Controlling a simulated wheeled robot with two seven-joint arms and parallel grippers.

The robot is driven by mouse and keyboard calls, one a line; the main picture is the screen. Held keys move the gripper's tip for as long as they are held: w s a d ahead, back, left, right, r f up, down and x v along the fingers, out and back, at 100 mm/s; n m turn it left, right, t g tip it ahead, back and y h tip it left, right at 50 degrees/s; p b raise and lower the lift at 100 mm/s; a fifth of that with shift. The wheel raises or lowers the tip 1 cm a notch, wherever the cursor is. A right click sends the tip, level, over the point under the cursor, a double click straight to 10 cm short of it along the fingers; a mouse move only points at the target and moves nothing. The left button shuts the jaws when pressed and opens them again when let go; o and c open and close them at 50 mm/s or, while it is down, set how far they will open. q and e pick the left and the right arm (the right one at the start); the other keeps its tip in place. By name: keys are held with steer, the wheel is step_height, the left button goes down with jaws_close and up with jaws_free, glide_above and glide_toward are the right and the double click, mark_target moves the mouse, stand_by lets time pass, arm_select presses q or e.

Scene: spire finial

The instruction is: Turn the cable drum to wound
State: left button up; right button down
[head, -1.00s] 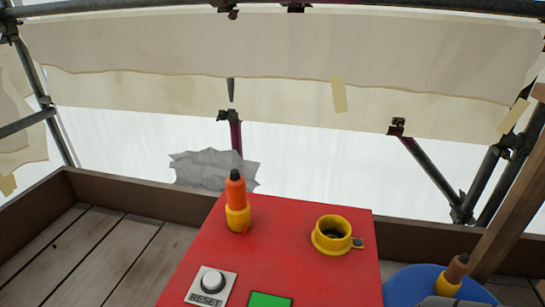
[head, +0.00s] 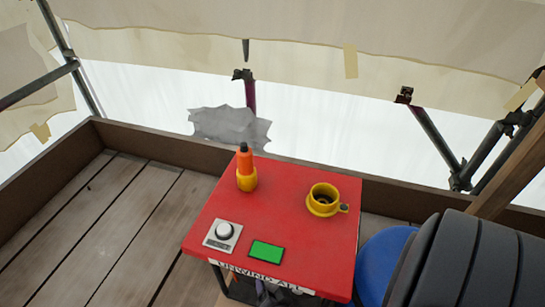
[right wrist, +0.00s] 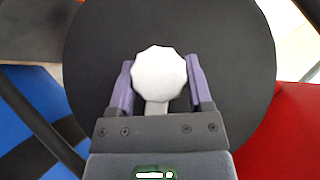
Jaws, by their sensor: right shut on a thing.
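In the right wrist view my right gripper (right wrist: 160,66) has its two purple fingers on either side of a white faceted knob (right wrist: 158,80) and is shut on it. The knob stands in front of a large black round disc (right wrist: 225,60). I cannot tell for sure whether this disc is a face of the cable drum. In the head view a blue round thing (head: 382,256) stands right of the red box, partly hidden by my dark right arm. My left gripper is not in view.
Plank flooring (head: 130,215) is clear at left.

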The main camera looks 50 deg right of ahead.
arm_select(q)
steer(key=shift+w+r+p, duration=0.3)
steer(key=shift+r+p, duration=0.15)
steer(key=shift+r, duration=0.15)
arm_select(e)
steer(key=shift+n+g, duration=0.3)
steer(key=shift+g, duration=0.1)
steer(key=shift+f, duration=0.1)
jaws_free()
